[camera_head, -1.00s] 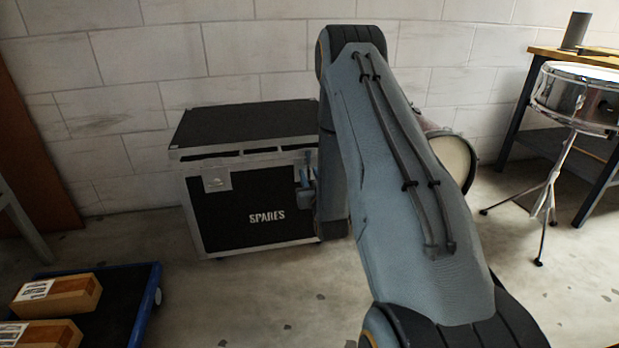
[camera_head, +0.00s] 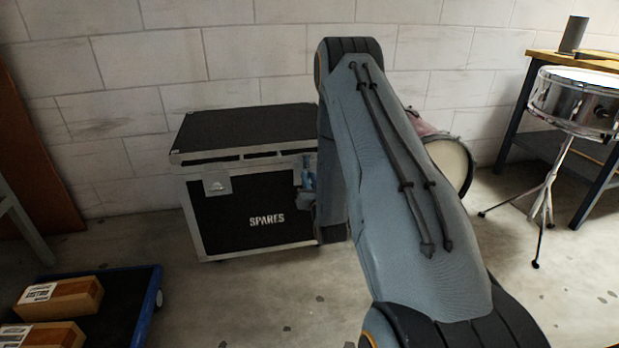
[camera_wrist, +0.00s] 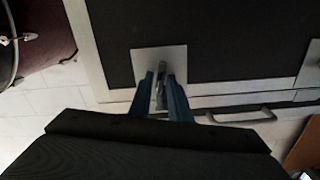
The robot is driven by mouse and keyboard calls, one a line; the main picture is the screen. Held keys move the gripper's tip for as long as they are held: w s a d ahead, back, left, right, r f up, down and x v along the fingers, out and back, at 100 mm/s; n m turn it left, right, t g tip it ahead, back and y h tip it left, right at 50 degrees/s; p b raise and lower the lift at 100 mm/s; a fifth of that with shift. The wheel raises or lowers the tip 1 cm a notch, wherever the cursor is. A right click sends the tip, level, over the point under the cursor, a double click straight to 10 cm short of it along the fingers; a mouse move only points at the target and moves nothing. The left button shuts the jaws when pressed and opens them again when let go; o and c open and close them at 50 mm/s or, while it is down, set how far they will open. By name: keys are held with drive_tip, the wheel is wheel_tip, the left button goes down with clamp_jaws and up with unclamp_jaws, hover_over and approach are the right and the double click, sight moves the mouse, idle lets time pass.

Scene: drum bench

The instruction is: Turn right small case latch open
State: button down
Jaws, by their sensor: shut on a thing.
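The black road case (camera_head: 232,212), marked SPARES, stands against the wall with its lid down. Its right small latch is a metal plate with a small turn handle (camera_wrist: 162,67), at centre in the wrist view. My gripper (camera_wrist: 160,80) has its two blue fingers close on either side of that handle and is shut on it. In the head view my gripper (camera_head: 308,174) is at the case's front right, and it and my arm hide most of the latch. Whether the latch is open cannot be told.
The left latch (camera_head: 217,185) sits on the case front, apart from my gripper. A pink drum (camera_head: 450,160) stands right of the case, partly behind my arm. A snare drum (camera_head: 575,100) on a stand is farther right. A blue cart (camera_head: 145,310) with boxes is front left.

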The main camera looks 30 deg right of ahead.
drive_tip(key=m+p, duration=0.2)
drive_tip(key=m, duration=0.2)
drive_tip(key=shift+s+m+p, duration=0.1)
drive_tip(key=shift+m+p, duration=0.2)
drive_tip(key=shift+p, duration=0.1)
drive_tip(key=m+p, duration=0.2)
drive_tip(key=m, duration=0.1)
drive_tip(key=shift+d+f+m, duration=0.1)
drive_tip(key=shift+m, duration=0.3)
drive_tip(key=m+p, duration=0.1)
drive_tip(key=m, duration=0.2)
drive_tip(key=shift+p, duration=0.4)
drive_tip(key=shift+f+m+p, duration=0.2)
drive_tip(key=shift+m+p, duration=0.55)
drive_tip(key=shift+m, duration=1.35)
drive_tip(key=c, duration=1.8)
unclamp_jaws()
drive_tip(key=shift+c, duration=0.2)
drive_tip(key=p+v, duration=0.1)
drive_tip(key=v, duration=0.6)
drive_tip(key=shift+s+p, duration=0.35)
drive_tip(key=shift+s, duration=0.05)
